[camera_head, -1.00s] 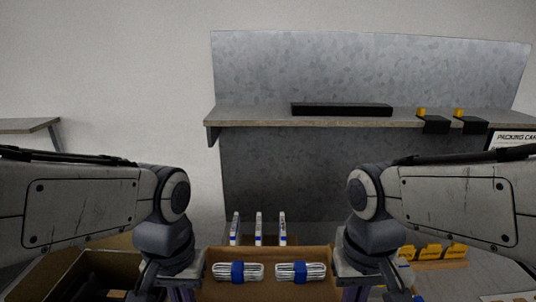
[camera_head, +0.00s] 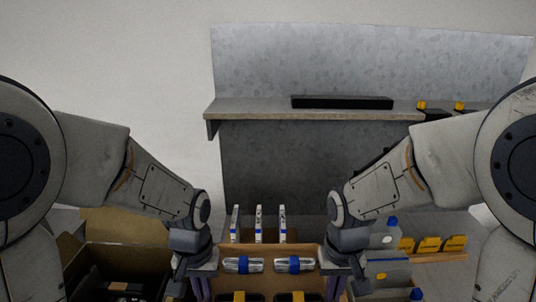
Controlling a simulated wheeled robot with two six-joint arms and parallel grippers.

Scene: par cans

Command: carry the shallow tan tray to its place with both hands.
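The shallow tan tray (camera_head: 268,281) is at the bottom middle of the head view, between my two grippers. It holds white bundles with blue bands (camera_head: 242,265) and black-and-yellow items (camera_head: 240,297), partly cut off by the lower edge. My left gripper (camera_head: 200,285) is at its left end wall and my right gripper (camera_head: 334,285) at its right end wall. Both appear shut on these walls, though the fingertips are partly hidden. The tray looks about level; whether its underside touches anything is hidden.
Several upright white-and-blue items (camera_head: 259,224) stand just behind the tray. A brown open box (camera_head: 80,270) is at left. Bottles with blue caps (camera_head: 383,236) and yellow items (camera_head: 429,245) are at right. A shelf (camera_head: 250,108) with a black bar (camera_head: 341,102) is behind.

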